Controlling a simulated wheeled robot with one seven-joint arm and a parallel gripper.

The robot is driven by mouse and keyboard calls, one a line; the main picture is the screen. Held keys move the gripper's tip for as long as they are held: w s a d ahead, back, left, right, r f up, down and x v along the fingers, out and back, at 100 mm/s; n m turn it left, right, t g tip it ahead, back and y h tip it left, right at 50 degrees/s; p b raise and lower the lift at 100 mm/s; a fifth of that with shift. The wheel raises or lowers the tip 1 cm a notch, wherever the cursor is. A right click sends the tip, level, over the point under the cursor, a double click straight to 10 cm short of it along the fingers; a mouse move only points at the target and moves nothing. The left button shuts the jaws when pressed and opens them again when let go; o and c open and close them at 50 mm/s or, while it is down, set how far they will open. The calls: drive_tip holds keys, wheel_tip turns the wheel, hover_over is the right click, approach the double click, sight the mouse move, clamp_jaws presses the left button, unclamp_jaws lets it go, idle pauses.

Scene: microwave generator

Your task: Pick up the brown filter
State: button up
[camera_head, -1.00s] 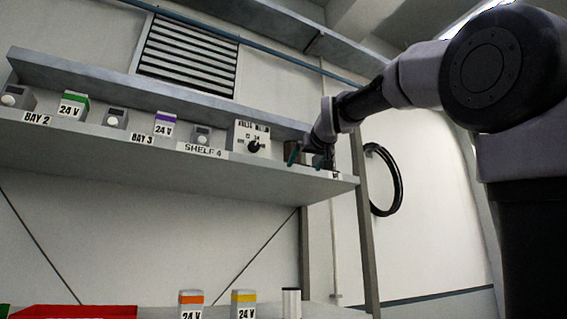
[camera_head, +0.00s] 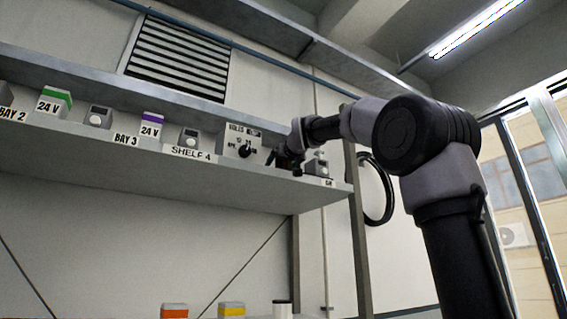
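My gripper (camera_head: 283,160) is small and dark in the head view. It is at the right end of the upper shelf (camera_head: 225,184), just right of the panel with a dial (camera_head: 241,142). Its fingers are too small and dark to tell whether they are open or shut, or whether they hold anything. I cannot make out a brown filter for certain; my gripper and wrist cover part of that end of the shelf.
A grey device with a knob (camera_head: 318,167) stands right of my gripper. Small devices and 24 V boxes (camera_head: 151,125) line the shelf leftward. A shelf post (camera_head: 358,230) and a black hose loop (camera_head: 388,190) are to the right. A white cylinder (camera_head: 282,309) stands below.

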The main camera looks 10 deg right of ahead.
drive_tip(key=shift+w, duration=0.65)
drive_tip(key=c, duration=1.4)
drive_tip(key=shift+s+a+r, duration=0.1)
